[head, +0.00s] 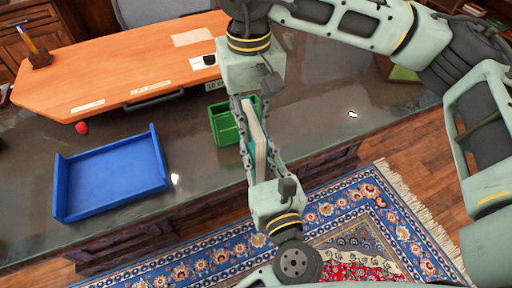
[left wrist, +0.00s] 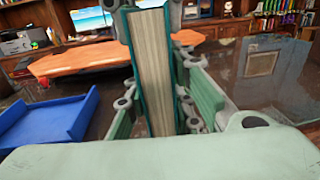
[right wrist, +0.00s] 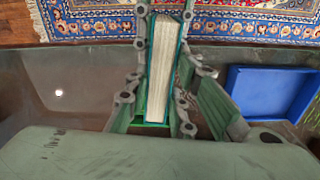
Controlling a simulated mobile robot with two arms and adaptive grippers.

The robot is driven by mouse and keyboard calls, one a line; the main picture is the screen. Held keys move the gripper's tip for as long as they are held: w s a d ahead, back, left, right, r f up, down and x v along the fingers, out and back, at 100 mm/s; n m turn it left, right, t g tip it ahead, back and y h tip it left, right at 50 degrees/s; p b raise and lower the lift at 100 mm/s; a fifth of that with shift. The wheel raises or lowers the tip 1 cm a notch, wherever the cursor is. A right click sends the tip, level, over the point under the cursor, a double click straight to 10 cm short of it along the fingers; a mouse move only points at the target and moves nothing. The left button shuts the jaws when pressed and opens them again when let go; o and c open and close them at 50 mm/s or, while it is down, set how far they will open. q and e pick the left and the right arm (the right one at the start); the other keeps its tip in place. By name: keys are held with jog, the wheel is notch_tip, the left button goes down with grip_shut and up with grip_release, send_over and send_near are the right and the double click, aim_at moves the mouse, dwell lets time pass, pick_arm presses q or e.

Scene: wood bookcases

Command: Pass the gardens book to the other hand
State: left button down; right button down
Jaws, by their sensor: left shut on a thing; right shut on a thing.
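The book (head: 259,150) has a teal cover and cream pages and is held upright on edge between my two grippers; its title cannot be read. My right gripper (head: 251,112) reaches in from the top of the head view and is shut on the book's upper end. My left gripper (head: 261,166) comes from below and is shut on its lower end. The book also shows between the fingers in the left wrist view (left wrist: 155,70) and in the right wrist view (right wrist: 161,65).
A green crate (head: 220,127) stands on the dark counter (head: 320,130) just behind the book. A blue tray (head: 75,208) sits to the left, with a red ball (head: 82,127) beyond it. An orange desktop (head: 130,65) lies behind. A patterned rug (head: 210,262) covers the floor in front.

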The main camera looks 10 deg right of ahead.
jog(key=shift+a, duration=0.3)
jog(key=c, duration=1.5)
grip_release()
jog(key=shift+d, duration=0.1)
jog(key=shift+o, duration=0.2)
jog(key=shift+r, duration=0.1)
